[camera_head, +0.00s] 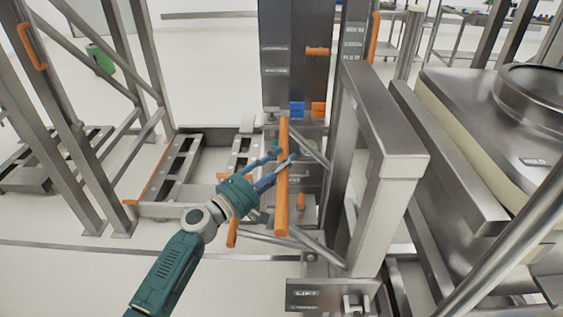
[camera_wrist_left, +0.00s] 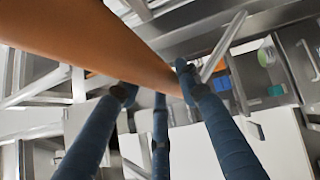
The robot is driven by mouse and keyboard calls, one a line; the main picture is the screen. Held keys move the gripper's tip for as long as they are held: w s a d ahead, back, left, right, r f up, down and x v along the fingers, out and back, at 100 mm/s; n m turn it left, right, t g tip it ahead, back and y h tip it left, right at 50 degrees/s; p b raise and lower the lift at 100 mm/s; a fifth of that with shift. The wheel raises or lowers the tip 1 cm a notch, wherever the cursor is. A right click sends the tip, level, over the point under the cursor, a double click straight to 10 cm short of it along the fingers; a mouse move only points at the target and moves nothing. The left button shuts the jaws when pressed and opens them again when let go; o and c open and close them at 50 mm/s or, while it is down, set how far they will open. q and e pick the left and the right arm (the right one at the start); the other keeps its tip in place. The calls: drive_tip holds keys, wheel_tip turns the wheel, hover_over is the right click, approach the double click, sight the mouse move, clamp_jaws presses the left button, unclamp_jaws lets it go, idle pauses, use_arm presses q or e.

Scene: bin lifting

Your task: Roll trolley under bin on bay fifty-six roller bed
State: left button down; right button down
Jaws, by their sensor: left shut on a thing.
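My left gripper (camera_head: 277,167) is shut on an upright orange handle bar (camera_head: 282,206) in front of a dark grey column (camera_head: 288,62). In the left wrist view the orange bar (camera_wrist_left: 100,40) runs across the top, with the blue fingers (camera_wrist_left: 160,92) up against it. A steel bin with a round lid (camera_head: 500,108) rests at the right, on a steel frame. A low frame with orange edges (camera_head: 160,170) stands on the floor left of the column. I cannot tell which part is the trolley, and no bay number is legible. My right gripper is not in view.
Blue (camera_head: 297,109) and orange (camera_head: 319,109) blocks sit on the column's front. A thick steel post (camera_head: 385,150) stands between the handle and the bin. Tall steel uprights (camera_head: 62,110) stand at the left. The pale floor at the lower left (camera_head: 60,285) is clear.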

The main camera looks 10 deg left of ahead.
use_arm(q)
drive_tip(key=shift+d+r+b, duration=0.1)
drive_tip(key=shift+d+b, duration=0.3)
drive_tip(key=shift+d, duration=0.5)
drive_tip(key=shift+w+d, duration=0.2)
drive_tip(key=shift+d, duration=0.45)
drive_tip(key=c, duration=1.2)
unclamp_jaws()
drive_tip(key=v, duration=1.2)
drive_tip(key=shift+a, duration=0.2)
